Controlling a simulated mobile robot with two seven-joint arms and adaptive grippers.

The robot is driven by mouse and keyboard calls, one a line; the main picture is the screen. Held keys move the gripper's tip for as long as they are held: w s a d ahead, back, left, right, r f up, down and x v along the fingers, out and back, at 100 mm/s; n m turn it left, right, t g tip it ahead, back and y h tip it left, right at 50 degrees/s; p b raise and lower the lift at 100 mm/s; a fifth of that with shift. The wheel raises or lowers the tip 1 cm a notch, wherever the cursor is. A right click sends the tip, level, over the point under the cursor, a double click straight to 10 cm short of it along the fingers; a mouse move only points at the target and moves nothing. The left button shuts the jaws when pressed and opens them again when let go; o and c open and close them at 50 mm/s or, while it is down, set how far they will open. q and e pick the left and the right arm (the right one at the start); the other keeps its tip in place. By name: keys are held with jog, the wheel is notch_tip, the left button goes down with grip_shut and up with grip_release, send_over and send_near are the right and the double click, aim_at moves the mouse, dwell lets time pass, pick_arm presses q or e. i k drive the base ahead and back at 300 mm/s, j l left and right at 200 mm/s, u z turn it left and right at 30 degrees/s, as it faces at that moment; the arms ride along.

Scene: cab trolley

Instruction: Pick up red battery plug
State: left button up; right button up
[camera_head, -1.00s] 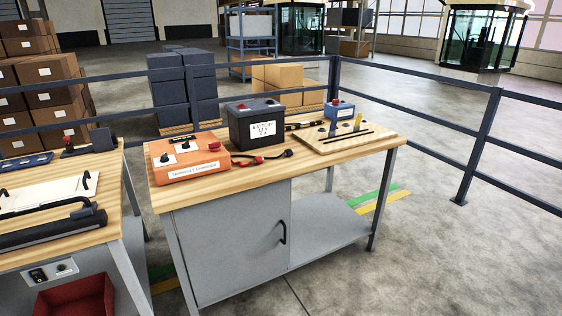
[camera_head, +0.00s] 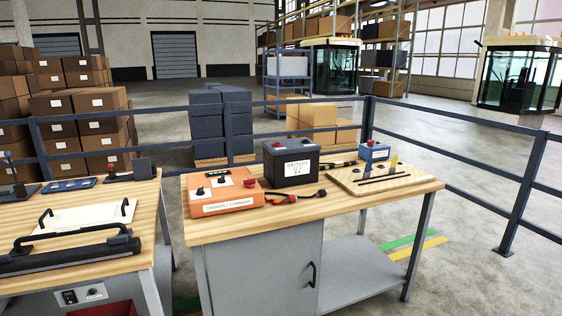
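The red battery plug (camera_head: 277,198) lies on the wooden bench top, in front of the dark battery and to the right of the orange box. A black plug (camera_head: 320,194) with a dark cable lies just right of it. The battery (camera_head: 297,168) is dark with a white label and stands upright at the back of the bench. The orange box (camera_head: 222,195) has black knobs and a red button on top. Neither of my grippers shows in the head view.
A board with dark rods (camera_head: 384,179) and a small blue box (camera_head: 374,152) stand at the bench's right end. A second bench (camera_head: 146,240) with a black-handled panel is at left. Dark railings (camera_head: 465,118) run behind.

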aim_at(290, 198)
jog(key=i+l+u, duration=0.1)
jog(key=i+u, duration=0.15)
jog(key=u, duration=0.25)
jog(key=i+l+u, duration=0.2)
jog(key=u, duration=0.3)
